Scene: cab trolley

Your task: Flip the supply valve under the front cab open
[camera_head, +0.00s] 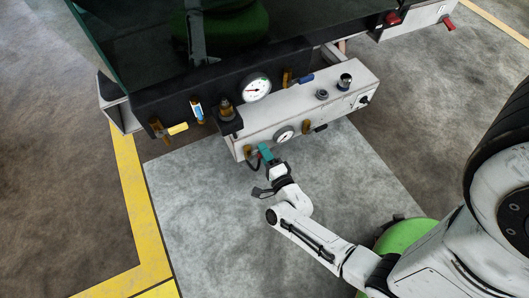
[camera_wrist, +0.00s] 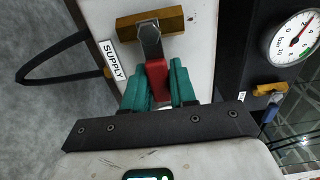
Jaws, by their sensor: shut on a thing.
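The supply valve has a brass body (camera_wrist: 168,19) in the wrist view, with a grey lever stem and a red handle (camera_wrist: 157,78). The lever lies across the brass body, its handle pointing toward my gripper. A white label reading SUPPLY (camera_wrist: 113,60) is beside it. My gripper (camera_wrist: 159,88) has its teal fingers on both sides of the red handle, shut on it. In the head view my gripper (camera_head: 265,153) is at the front left end of the white box (camera_head: 304,108) under the cab; the red handle is hidden there.
A gauge (camera_head: 285,134) and a dark-handled valve (camera_head: 315,128) are right of my gripper on the box. A larger gauge (camera_head: 257,88), a yellow-handled valve (camera_head: 176,129) and a blue-handled valve (camera_head: 302,79) are nearby. A black cable loop (camera_wrist: 35,60) hangs beside the supply valve. Floor in front is clear.

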